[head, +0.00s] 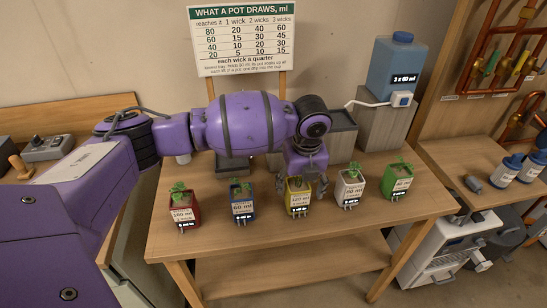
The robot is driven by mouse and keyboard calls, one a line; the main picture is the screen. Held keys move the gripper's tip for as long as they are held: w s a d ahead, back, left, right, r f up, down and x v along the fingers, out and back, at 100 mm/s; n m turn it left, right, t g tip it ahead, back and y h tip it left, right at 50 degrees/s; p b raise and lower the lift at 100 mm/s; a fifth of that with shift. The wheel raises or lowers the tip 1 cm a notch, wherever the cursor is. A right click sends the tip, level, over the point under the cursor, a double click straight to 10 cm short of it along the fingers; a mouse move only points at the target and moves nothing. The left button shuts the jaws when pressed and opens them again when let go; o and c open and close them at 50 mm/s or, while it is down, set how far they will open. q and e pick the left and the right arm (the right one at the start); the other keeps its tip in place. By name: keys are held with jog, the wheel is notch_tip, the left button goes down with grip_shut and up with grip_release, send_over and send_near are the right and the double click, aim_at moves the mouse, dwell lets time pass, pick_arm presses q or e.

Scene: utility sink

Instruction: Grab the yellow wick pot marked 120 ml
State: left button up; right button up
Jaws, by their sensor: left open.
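The yellow wick pot (299,203) stands upright on the wooden table, in the middle of a row of pots. Its white label appears to read 120 ml, and a small dark display sits below the label. My left gripper (301,186) reaches down from behind this pot. Its dark fingers are open, one on each side of the pot's upper part. I cannot tell whether they touch it. The gripper hides the back of the pot and most of any plant in it. My right gripper is not in view.
A red pot (184,213) and a blue pot (243,208) stand to the left; a white pot (349,190) and a green pot (396,184) to the right. A blue water tank (397,68) and a chart (242,40) stand behind. The table front (300,235) is clear.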

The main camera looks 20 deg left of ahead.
pick_arm(q)
jog(key=f, duration=0.4)
jog(key=shift+a, duration=0.25)
jog(key=shift+f, duration=0.25)
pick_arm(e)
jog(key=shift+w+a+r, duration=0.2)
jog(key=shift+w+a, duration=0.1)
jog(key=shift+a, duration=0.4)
pick_arm(q)
jog(key=c, duration=0.4)
jog(key=shift+w, duration=0.1)
jog(key=c, duration=1)
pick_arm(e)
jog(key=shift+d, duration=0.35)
pick_arm(q)
jog(key=shift+r, duration=0.15)
